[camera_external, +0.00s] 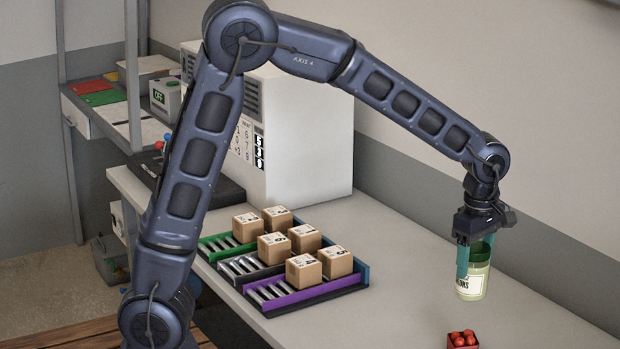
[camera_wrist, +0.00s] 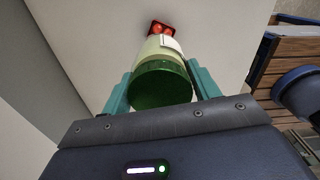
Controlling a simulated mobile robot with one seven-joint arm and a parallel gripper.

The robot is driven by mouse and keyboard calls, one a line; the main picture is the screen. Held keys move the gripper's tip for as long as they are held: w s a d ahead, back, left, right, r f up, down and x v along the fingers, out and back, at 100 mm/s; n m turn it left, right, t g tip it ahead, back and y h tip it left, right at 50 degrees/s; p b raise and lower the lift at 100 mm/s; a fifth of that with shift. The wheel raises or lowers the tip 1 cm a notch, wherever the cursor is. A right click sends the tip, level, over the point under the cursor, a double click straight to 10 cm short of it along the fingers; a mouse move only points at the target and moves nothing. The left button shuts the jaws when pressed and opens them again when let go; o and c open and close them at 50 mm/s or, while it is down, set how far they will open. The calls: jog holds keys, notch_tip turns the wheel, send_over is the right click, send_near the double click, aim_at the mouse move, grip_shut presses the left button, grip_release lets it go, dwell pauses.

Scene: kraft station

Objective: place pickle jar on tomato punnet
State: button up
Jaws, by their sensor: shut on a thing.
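The pickle jar (camera_external: 472,281) has a green lid and a pale label. My gripper (camera_external: 474,255) is shut on it near the lid, with teal fingers on either side, and holds it upright above the table. In the wrist view the jar's green lid (camera_wrist: 160,84) sits between the two fingers (camera_wrist: 160,95). The tomato punnet (camera_external: 462,341) is a small red container with red tomatoes at the bottom edge of the external view, below the jar and apart from it. It also shows past the jar's far end in the wrist view (camera_wrist: 161,28).
Several cardboard boxes (camera_external: 303,271) stand on roller trays with green, grey and purple edges on the table's left part. A large white machine (camera_external: 300,135) stands behind them. The white table (camera_external: 400,260) is clear between the trays and the jar. A wall runs along the back.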

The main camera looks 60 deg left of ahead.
notch_tip(320, 180, down, 10)
dwell(0.6)
jog(key=shift+f, duration=0.15)
jog(key=o, duration=1.3)
